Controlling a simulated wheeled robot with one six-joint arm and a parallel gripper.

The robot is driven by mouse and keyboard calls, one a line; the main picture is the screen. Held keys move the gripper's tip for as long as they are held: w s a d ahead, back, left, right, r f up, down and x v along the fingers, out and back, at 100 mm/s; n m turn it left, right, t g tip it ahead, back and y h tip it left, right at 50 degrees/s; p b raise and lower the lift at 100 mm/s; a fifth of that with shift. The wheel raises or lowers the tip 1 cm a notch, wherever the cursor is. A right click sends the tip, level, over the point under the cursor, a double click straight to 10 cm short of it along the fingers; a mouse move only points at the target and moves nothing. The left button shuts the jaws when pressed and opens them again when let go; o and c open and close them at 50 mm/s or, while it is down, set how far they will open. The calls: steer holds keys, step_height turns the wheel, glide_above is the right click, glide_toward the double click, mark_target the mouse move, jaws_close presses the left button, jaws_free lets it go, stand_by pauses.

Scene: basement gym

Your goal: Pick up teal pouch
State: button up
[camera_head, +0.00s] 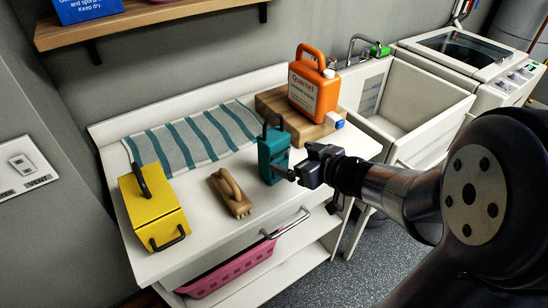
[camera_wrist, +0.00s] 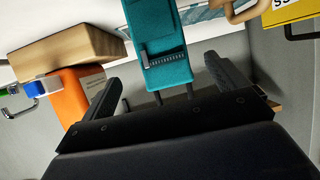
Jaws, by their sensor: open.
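The teal pouch (camera_head: 273,157) stands upright on the white counter, with a dark handle loop on top. My gripper (camera_head: 291,174) is at its right front side in the head view, close to it; I cannot tell whether it touches. In the wrist view the pouch (camera_wrist: 160,45) lies ahead between my two spread fingers, with a grey zip or strap across it. My gripper (camera_wrist: 165,90) is open and nothing is between the fingertips that I can see as held.
An orange jug (camera_head: 312,85) stands on a wooden block (camera_head: 275,103) behind the pouch. A brown brush (camera_head: 231,193) and a yellow box (camera_head: 150,210) are to the left. A striped towel (camera_head: 195,138) lies behind. A sink (camera_head: 405,105) is at right.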

mark_target(281, 153)
steer(key=b+x, duration=0.1)
steer(key=x, duration=0.7)
steer(key=shift+w+a+f+b, duration=0.1)
steer(key=shift+a+b, duration=0.2)
steer(key=shift+b, duration=0.1)
steer(key=shift+c, duration=0.4)
steer(key=c, duration=1.1)
steer(key=shift+c, duration=0.3)
